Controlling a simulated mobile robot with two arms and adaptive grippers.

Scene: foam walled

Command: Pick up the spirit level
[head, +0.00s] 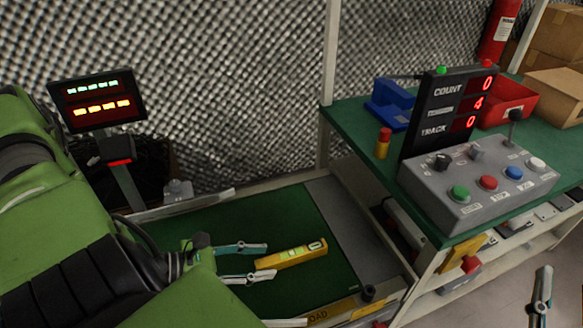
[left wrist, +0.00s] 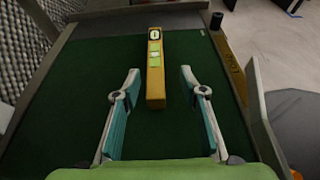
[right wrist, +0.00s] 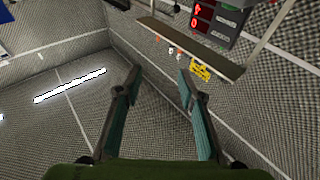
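The spirit level (head: 291,255) is a yellow bar with pale green vials, lying on a green mat surface. In the left wrist view the spirit level (left wrist: 155,85) lies lengthwise ahead, its near end between the fingertips. My left gripper (head: 262,262) is open, one finger on each side of the level's near end, with gaps on both sides. The left gripper's two fingers also show wide apart in the left wrist view (left wrist: 159,82). My right gripper (right wrist: 158,78) is open and empty, away from the level; part of it shows at the lower right of the head view (head: 541,290).
The green mat (head: 240,215) lies on a low platform with a raised rail. To the right stands a green-topped bench (head: 350,125) with a button box (head: 480,190), a counter display (head: 445,105) and a red bin (head: 507,100). A lit display post (head: 98,98) stands at left.

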